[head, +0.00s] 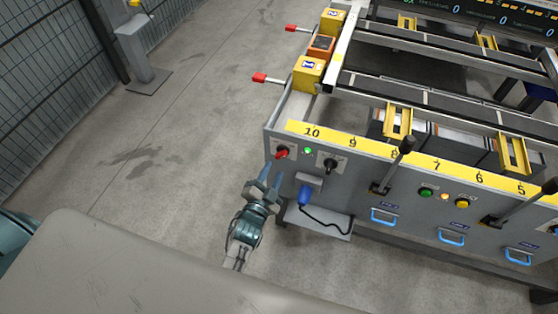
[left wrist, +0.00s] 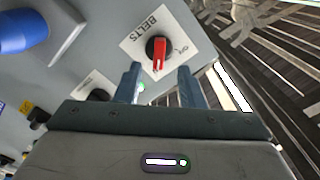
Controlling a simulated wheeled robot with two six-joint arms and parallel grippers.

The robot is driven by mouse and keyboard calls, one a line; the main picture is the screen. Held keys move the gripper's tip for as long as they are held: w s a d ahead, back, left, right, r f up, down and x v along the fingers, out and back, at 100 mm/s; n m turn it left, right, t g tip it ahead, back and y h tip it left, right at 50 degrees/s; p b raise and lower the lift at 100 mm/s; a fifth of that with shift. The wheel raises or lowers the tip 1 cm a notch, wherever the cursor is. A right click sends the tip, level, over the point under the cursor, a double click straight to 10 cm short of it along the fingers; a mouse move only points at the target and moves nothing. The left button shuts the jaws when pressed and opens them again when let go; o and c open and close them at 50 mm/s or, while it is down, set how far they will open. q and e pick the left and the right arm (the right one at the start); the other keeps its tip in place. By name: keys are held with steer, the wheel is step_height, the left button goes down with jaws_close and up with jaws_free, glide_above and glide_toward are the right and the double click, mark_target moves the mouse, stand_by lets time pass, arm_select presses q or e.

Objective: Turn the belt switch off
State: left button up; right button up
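The belt switch is a red rotary knob (head: 282,153) on a white plate at the left end of the grey front panel. In the left wrist view the red knob (left wrist: 158,52) sits on the plate marked BELTS. Its pale pointer line runs up and down in that picture; the small position word beside it is hard to read. My left gripper (head: 271,171) is just in front of and below the knob. Its two fingers (left wrist: 160,72) are open, apart and empty, with the knob just beyond the gap between their tips. My right gripper is not in view.
A lit green lamp (head: 308,151) and a black knob (head: 330,166) sit right of the switch. A blue plug (head: 305,196) with a black cable is below. Black levers (head: 400,158) stick out farther right.

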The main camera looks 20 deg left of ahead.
mark_target(280, 158)
arm_select(q)
steer(key=w, duration=0.4)
steer(key=shift+d, duration=0.1)
steer(key=shift+w, duration=0.5)
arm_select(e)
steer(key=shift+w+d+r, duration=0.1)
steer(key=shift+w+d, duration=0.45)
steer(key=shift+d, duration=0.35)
